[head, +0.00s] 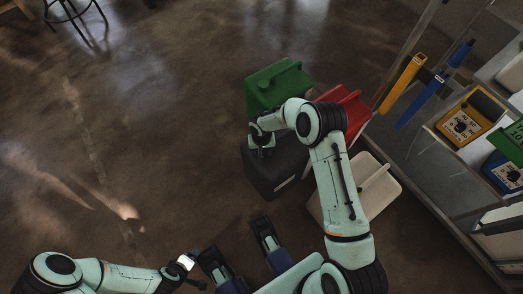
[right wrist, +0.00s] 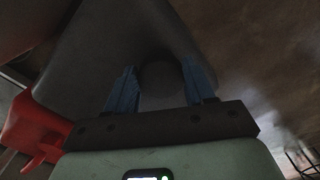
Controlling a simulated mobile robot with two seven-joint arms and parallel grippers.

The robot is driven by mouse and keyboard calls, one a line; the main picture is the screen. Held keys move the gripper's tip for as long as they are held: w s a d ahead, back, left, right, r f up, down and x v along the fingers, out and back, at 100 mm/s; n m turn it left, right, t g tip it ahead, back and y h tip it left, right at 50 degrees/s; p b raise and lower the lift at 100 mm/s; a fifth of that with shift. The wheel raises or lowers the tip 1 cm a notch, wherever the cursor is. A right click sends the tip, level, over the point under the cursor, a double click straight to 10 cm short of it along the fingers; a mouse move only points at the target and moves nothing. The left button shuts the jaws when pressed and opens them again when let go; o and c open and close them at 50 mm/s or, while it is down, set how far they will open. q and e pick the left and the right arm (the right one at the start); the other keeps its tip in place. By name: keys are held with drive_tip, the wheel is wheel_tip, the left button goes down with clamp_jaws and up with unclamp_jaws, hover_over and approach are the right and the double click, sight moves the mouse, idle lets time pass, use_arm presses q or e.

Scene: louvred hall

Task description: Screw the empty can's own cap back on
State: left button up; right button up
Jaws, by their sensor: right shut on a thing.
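A dark grey can (head: 272,175) stands on the floor, in front of a green can (head: 278,84) and left of a red can (head: 350,105). My right gripper (head: 262,148) is at the top of the dark can, at its left part. In the right wrist view its blue fingers (right wrist: 162,88) are shut on a dark round piece that looks like the cap (right wrist: 161,80), against the can's grey surface. Whether the cap sits fully on the neck is hidden. My left gripper (head: 197,278) is low in the head view, away from the cans; its fingers are unclear.
A cream can (head: 378,190) stands right of the dark can, partly behind my right arm. A grey bench (head: 440,165) at the right carries yellow and blue instruments; a yellow tool (head: 403,83) and a blue tool (head: 420,104) are near it.

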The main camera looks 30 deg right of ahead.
drive_tip(key=shift+f, duration=0.3)
drive_tip(key=o, duration=1.1)
drive_tip(key=shift+r, duration=0.15)
